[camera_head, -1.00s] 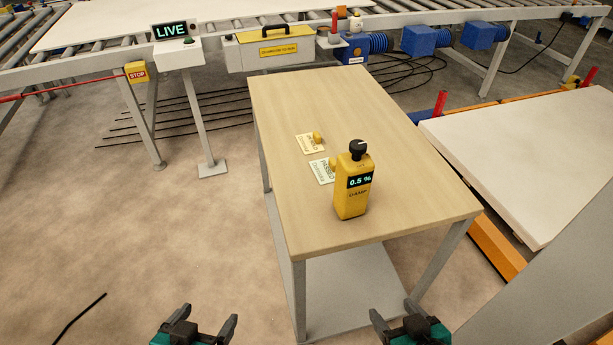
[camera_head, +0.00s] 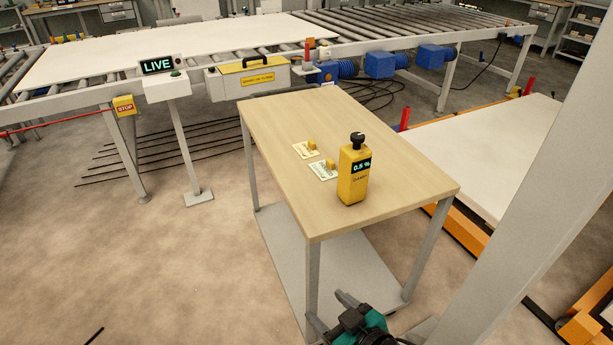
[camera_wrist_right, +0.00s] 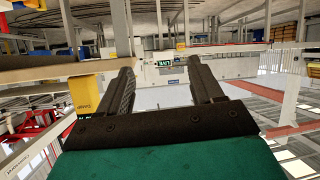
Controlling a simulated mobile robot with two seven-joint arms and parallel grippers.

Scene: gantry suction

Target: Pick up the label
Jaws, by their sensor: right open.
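Two small labels lie flat on the wooden table, each with a yellow knob. The cream label (camera_head: 304,151) lies farther back. The pale green label (camera_head: 321,171), marked PASSED in the earlier frame, lies nearer, just left of the yellow damp meter (camera_head: 352,184), which stands upright and reads 0.5 %. My right gripper (camera_head: 334,310) is low by the table's near end, below the top and well apart from the labels. In the right wrist view the gripper (camera_wrist_right: 160,68) is open, with nothing between its fingers. My left gripper is out of view.
The table (camera_head: 400,180) has bare top around the labels. Behind it are a roller conveyor with a white board (camera_head: 150,50), a yellow case (camera_head: 255,78) and a LIVE sign post (camera_head: 160,66). A board-topped pallet (camera_head: 480,140) stands right. A grey post (camera_head: 530,170) crosses the right side.

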